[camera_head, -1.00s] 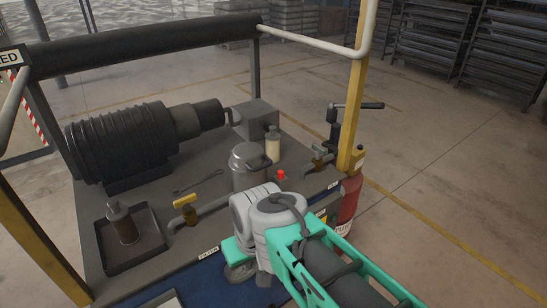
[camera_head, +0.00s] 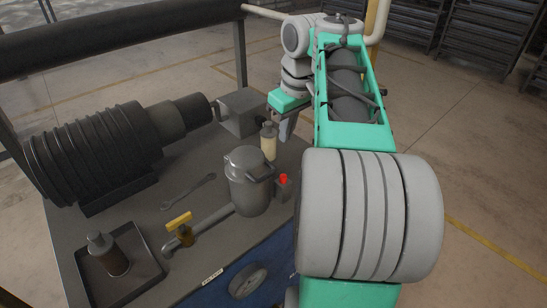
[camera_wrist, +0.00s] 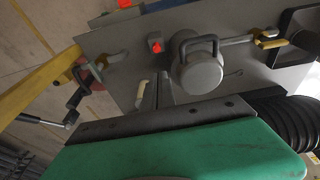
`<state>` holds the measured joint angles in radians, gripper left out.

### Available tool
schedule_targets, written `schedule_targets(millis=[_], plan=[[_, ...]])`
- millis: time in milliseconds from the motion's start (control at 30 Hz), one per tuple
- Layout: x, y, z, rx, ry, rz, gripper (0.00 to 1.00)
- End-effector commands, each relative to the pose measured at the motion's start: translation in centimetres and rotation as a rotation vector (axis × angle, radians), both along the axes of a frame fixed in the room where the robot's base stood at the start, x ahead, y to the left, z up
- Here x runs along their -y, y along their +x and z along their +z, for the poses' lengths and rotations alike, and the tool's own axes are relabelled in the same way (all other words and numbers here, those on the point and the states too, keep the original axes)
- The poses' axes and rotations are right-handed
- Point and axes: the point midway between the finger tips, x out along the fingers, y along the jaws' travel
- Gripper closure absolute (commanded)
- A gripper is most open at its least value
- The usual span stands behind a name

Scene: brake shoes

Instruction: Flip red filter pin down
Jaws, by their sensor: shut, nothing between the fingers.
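The red pin (camera_head: 284,179) sits on a small grey block just right of the grey lidded filter canister (camera_head: 246,185). In the wrist view the red pin (camera_wrist: 156,46) stands left of the canister (camera_wrist: 197,68), whose handle arches over the lid. I cannot tell from its shape whether the pin is up or down. My gripper (camera_head: 286,132) points down above the back right of the bench, behind the pin and apart from it. In the wrist view my narrow gripper fingers (camera_wrist: 162,84) are together and empty, near the cream bottle.
A cream bottle (camera_head: 268,142) stands behind the canister, close to my gripper. A grey box (camera_head: 240,112) and a ribbed motor (camera_head: 90,150) lie farther left. A yellow-handled valve (camera_head: 179,222) is on the front pipe. The wrist view shows a clamp (camera_wrist: 82,92) and a yellow post (camera_wrist: 40,92).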

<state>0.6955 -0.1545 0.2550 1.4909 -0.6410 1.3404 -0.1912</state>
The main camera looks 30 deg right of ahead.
Motion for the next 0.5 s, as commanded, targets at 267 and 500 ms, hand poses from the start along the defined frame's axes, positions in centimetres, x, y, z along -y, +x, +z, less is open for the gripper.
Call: schedule_targets(millis=[267, 500], plan=[[0.1, 0.0, 0.1, 0.001, -0.002, 0.001, 1.0], [-0.1, 0.5, -2.7, 0.0, 0.0, 0.002, 1.0]])
